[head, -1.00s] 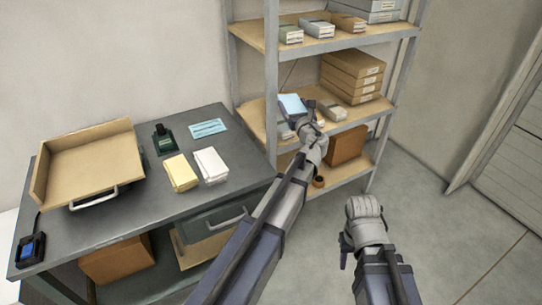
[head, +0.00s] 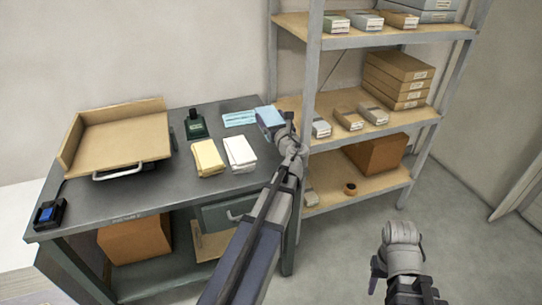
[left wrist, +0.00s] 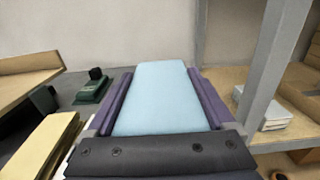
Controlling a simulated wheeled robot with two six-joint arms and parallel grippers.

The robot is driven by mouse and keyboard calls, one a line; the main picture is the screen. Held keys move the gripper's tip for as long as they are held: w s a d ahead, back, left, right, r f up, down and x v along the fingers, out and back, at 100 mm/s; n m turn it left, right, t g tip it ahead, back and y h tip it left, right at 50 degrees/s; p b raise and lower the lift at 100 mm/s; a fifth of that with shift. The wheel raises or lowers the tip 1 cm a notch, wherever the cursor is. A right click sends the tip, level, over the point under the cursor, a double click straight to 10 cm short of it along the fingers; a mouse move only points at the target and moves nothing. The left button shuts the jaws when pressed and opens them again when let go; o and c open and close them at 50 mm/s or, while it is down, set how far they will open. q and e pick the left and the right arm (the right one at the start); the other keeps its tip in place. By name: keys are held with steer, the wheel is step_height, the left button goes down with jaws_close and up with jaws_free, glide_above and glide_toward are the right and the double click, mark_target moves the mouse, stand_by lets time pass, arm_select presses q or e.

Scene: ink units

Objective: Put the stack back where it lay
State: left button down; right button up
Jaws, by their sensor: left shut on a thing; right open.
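My left gripper (head: 274,124) is shut on a light blue stack (head: 267,115), held near the right end of the desk, beside the shelf post. In the left wrist view the light blue stack (left wrist: 160,95) lies flat between the two purple fingers. A yellow stack (head: 208,158) and a white stack (head: 240,153) lie side by side on the desk (head: 150,203). A flat blue striped piece (head: 239,119) lies behind them. My right gripper (head: 377,270) is open, low over the floor at the right, partly hidden by its own arm.
A tan tray (head: 125,140) with a metal handle, a dark green stamp-like item (head: 195,126) and a blue-topped device (head: 49,214) are on the desk. The shelf unit (head: 313,85) at the right holds several small stacks and boxes. The front desk area is clear.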

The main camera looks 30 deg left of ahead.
arm_select(q)
steer(key=shift+f+b, duration=3.1)
steer(key=shift+b, duration=0.05)
steer(key=shift+f, duration=0.1)
step_height(320, 180, down, 4)
steer(key=b, duration=0.3)
steer(key=shift+r+b, duration=0.25)
steer(key=shift+b, duration=0.1)
steer(key=shift+f, duration=0.15)
jaws_free()
steer(key=shift+r, duration=0.3)
steer(key=v, duration=1.2)
steer(key=shift+s+f, duration=0.1)
steer(key=shift+f, duration=0.05)
